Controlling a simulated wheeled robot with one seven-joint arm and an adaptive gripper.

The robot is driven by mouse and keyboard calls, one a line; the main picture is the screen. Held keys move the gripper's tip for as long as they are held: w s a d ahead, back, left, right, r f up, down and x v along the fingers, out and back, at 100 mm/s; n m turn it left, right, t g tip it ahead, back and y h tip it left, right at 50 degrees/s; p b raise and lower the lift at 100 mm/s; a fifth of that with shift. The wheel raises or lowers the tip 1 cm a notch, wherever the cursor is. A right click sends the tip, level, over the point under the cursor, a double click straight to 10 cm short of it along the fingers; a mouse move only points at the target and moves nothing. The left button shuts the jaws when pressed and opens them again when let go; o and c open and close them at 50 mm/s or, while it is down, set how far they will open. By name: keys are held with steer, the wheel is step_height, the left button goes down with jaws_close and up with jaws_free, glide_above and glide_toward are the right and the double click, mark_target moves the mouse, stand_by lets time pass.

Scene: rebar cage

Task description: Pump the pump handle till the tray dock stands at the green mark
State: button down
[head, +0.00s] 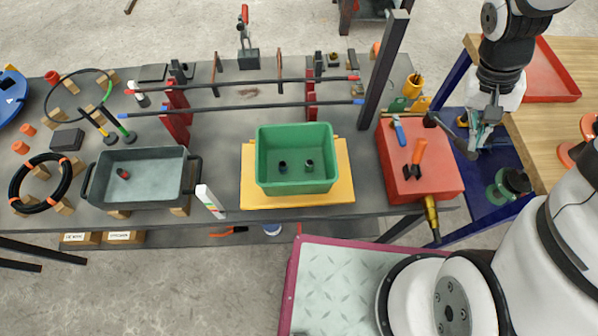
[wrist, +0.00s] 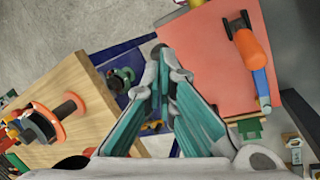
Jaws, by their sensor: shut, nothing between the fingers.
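The pump handle (head: 452,135) looks like a dark lever with a rounded end, angling down and right from the red box (head: 415,170). My gripper (head: 480,138) is shut and empty, right beside the lever's rounded end. In the wrist view my fingers (wrist: 168,72) come together just short of a dark knob (wrist: 158,50), likely the handle's end; I cannot tell whether they touch. The yellow plate (head: 247,190), apparently the tray dock, carries a green bin (head: 295,188) holding two small dark parts. A white post (head: 210,201) with red and green marks leans in view left of the plate.
A grey tray (head: 140,190) and a black coil (head: 40,184) lie to the left on the bench. Two dark bars (head: 240,107) cross red stands behind the bin. A dark upright post (head: 384,70) stands behind the red box. A wooden table (head: 545,120) is at right.

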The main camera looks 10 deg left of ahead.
mark_target(470, 156)
steer(key=shift+f, duration=0.15)
steer(key=shift+s+f, duration=0.3)
steer(key=shift+f, duration=0.2)
steer(key=shift+s+d+f, duration=0.1)
steer(key=shift+s+f, duration=0.25)
steer(key=shift+f, duration=0.25)
steer(key=shift+s+f, duration=0.25)
steer(key=shift+f, duration=0.4)
steer(key=shift+d+f+b, duration=0.1)
steer(key=shift+b, duration=0.2)
